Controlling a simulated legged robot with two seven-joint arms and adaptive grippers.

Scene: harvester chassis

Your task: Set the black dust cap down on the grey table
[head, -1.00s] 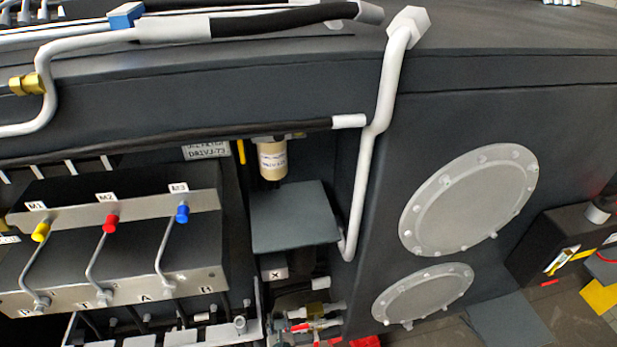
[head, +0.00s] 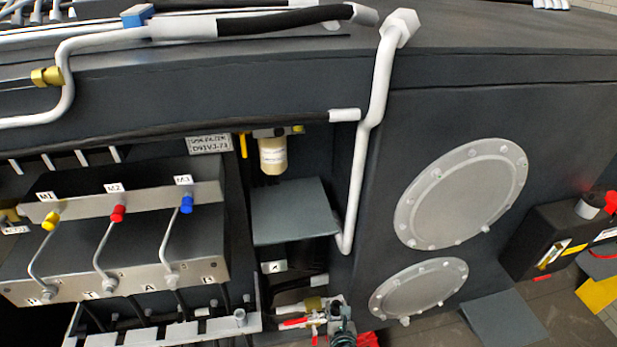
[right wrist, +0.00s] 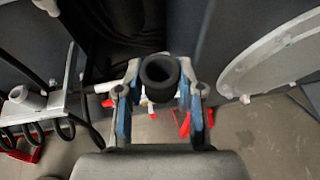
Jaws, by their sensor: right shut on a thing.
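The black dust cap (right wrist: 159,80), a short hollow cylinder, is between the blue-sided fingers of my right gripper (right wrist: 160,90) in the right wrist view. The gripper is shut on it, with the cap's round opening facing the camera. In the head view only a small part of my right gripper (head: 341,326) shows at the bottom edge, and I cannot make out the cap there. A flat grey square surface (head: 293,214), which looks like the grey table, sits in the recess above and left of the gripper. It is bare. My left gripper is not in view.
A valve block (head: 120,262) with yellow, red and blue caps stands at left. A white pipe (head: 366,165) runs down beside the grey surface. Red-handled valves (head: 300,321) are close to the gripper. Another grey slab (head: 504,318) lies low at right.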

